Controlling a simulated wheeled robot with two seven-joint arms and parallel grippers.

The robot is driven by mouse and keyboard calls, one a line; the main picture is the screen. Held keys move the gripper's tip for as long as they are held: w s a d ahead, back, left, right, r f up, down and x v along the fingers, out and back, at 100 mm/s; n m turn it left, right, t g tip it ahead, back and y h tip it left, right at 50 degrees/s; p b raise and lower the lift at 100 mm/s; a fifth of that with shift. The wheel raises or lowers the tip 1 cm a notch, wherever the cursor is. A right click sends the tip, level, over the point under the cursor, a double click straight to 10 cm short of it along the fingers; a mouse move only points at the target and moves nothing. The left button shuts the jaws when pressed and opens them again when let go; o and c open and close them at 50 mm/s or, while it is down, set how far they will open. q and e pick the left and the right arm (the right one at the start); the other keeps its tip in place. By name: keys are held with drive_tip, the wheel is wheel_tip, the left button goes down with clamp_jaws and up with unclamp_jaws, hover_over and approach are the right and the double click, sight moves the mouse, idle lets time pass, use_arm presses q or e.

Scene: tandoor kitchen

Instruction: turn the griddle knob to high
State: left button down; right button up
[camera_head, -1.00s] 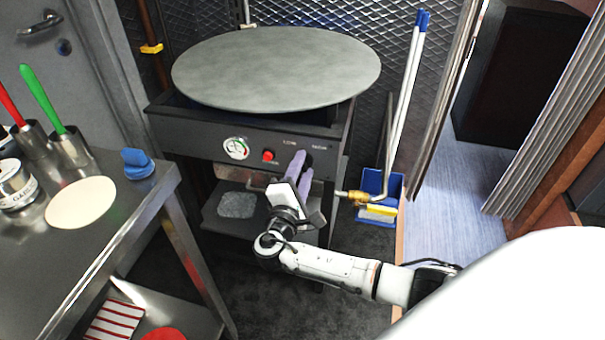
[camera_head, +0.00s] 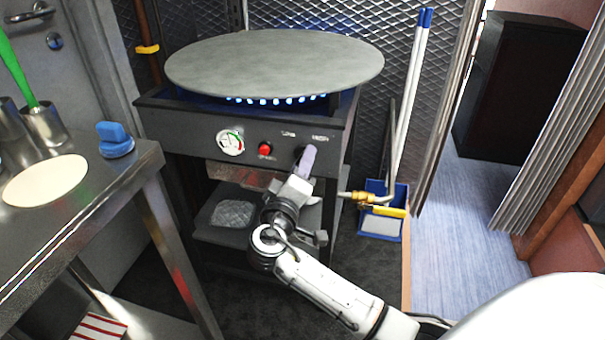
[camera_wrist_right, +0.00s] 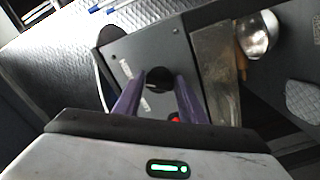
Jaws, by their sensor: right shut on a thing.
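The griddle (camera_head: 275,68) is a large round grey plate on a dark stand, with blue flames showing under its front edge. Its front panel (camera_head: 185,128) carries a gauge (camera_head: 230,143), a red button (camera_head: 265,149) and LOW and HIGH marks. The black knob (camera_wrist_right: 157,78) sits between the purple fingers of my right gripper (camera_wrist_right: 160,85) in the wrist view. My right gripper (camera_head: 305,158) is shut on the knob at the panel's right side, and its fingers mostly hide the knob in the head view. Where the knob points cannot be made out. My left gripper is not in view.
A steel table (camera_head: 110,200) at the left holds a blue object (camera_head: 115,139), a pale flat round (camera_head: 45,181) and metal cups. A brass valve (camera_head: 365,197) juts out right of the stand, by a blue dustpan (camera_head: 382,222). Open floor lies further right.

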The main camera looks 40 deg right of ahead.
use_arm(q)
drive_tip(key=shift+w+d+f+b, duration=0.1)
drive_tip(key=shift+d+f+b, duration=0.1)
drive_tip(key=shift+b, duration=0.25)
use_arm(e)
drive_tip(key=shift+f+m, duration=0.15)
drive_tip(key=shift+m, duration=0.35)
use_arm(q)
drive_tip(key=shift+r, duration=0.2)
use_arm(e)
drive_tip(key=o, duration=1)
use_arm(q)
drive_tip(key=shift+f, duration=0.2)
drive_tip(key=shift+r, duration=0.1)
use_arm(e)
drive_tip(key=v, duration=1)
drive_tip(key=shift+s+a, duration=0.15)
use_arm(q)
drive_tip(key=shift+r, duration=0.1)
